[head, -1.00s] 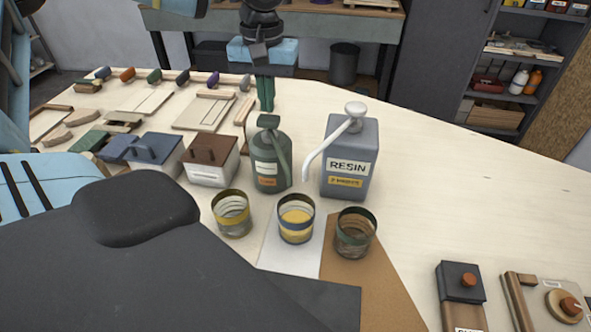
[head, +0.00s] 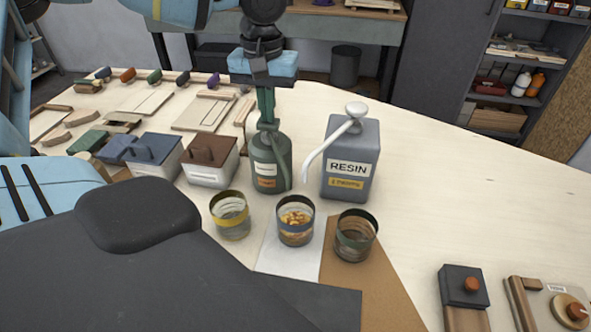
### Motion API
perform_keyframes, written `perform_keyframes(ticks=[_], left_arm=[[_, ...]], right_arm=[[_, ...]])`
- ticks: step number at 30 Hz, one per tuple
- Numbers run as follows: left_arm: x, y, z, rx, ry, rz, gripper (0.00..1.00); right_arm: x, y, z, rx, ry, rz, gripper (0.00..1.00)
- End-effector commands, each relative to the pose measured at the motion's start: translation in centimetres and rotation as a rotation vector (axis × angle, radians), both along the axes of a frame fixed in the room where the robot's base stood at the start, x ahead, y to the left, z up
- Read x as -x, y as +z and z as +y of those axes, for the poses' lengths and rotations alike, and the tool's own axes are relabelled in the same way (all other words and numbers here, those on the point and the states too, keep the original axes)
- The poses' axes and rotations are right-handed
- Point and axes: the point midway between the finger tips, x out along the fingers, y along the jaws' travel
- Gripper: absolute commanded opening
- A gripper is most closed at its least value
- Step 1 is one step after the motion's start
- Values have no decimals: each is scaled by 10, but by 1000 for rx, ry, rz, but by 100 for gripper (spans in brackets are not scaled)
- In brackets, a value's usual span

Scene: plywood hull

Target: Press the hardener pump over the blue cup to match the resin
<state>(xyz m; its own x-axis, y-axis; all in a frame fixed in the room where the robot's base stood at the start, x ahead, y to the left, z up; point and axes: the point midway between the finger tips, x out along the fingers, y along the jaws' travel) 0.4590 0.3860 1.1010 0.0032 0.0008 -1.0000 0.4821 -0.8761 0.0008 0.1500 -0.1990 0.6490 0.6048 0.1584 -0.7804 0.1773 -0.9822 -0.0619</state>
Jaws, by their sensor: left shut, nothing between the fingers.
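The hardener bottle (head: 270,165) is dark green with an orange label, and its pump spout hangs down on the right side. My left gripper (head: 266,117) comes down from above, shut and empty, with its green fingertips on the pump head, which they partly hide. The blue-rimmed cup (head: 296,234) stands in front and to the right of the bottle, with mottled amber and yellow contents. The grey resin can (head: 349,148) has a white pump and stands right of the bottle. My right gripper is not in view.
A yellow-rimmed cup (head: 230,222) stands left of the blue one, and a green-rimmed cup (head: 355,243) stands right. Brown-lidded (head: 210,163) and blue-lidded (head: 155,155) boxes stand left of the bottle. The table is clear right of the resin can.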

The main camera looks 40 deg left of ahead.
Motion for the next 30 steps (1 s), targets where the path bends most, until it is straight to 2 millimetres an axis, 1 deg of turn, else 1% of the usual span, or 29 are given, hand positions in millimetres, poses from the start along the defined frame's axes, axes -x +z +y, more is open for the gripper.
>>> perform_keyframes(ticks=[1, 6, 14, 19, 30], left_arm=[[0, -4, 0, 1, 0, 3, 0], [1, -9, 0, 1, 0, 5, 0], [1, -8, 0, 1, 1, 6, 0], [1, -2, 0, 1, 1, 5, 0], [1, 18, 0, 1, 1, 3, 0]], right_arm=[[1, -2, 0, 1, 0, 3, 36], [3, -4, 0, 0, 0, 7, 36], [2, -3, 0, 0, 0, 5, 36], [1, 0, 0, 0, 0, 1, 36], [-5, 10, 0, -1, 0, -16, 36]])
